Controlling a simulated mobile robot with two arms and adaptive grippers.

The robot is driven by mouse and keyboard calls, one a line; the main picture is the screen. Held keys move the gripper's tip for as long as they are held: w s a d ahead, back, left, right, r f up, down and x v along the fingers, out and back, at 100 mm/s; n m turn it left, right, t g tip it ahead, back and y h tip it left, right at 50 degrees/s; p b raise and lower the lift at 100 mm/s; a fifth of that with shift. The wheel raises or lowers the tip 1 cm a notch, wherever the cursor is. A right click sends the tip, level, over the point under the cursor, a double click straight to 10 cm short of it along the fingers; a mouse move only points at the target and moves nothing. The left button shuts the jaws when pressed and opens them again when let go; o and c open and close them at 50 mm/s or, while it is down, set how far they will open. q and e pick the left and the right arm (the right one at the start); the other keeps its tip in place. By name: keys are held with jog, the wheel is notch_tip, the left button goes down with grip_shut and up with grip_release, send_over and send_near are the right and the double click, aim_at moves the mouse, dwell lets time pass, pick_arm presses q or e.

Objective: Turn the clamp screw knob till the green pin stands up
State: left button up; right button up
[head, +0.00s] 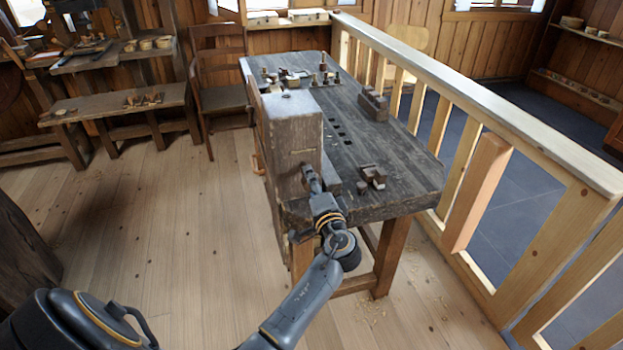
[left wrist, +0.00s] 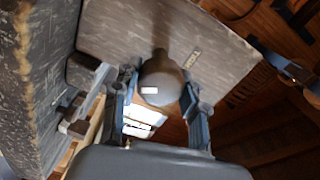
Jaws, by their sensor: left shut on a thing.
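The clamp screw knob (left wrist: 160,80) is a rounded brown knob on a short shaft, with a small pale mark on its end. It stands out from a thick wooden clamp block (left wrist: 215,40), which in the head view (head: 290,135) stands at the near left corner of the workbench. My left gripper (left wrist: 158,88) is shut on the knob, one finger on each side. In the head view the left gripper (head: 312,180) reaches the block's front face and hides the knob. A small narrow mark shows on the block beside the knob; I cannot make out a green pin. My right gripper is not in view.
The workbench (head: 400,160) carries small wooden blocks (head: 373,176) near the front edge and several small items at the far end. A wooden railing (head: 500,120) runs along its right side. A chair (head: 218,85) stands behind. The floor to the left is clear.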

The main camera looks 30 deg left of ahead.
pick_arm(q)
jog(key=m+p, duration=0.2)
jog(key=m, duration=0.1)
jog(key=shift+m, duration=0.4)
jog(key=m+p, duration=0.2)
jog(key=m, duration=0.1)
jog(key=shift+m, duration=0.3)
jog(key=m+p, duration=0.2)
jog(key=m, duration=0.1)
jog(key=shift+f, duration=0.15)
jog(key=shift+f+m+p, duration=0.2)
jog(key=shift+m+p, duration=0.6)
jog(key=shift+m, duration=0.5)
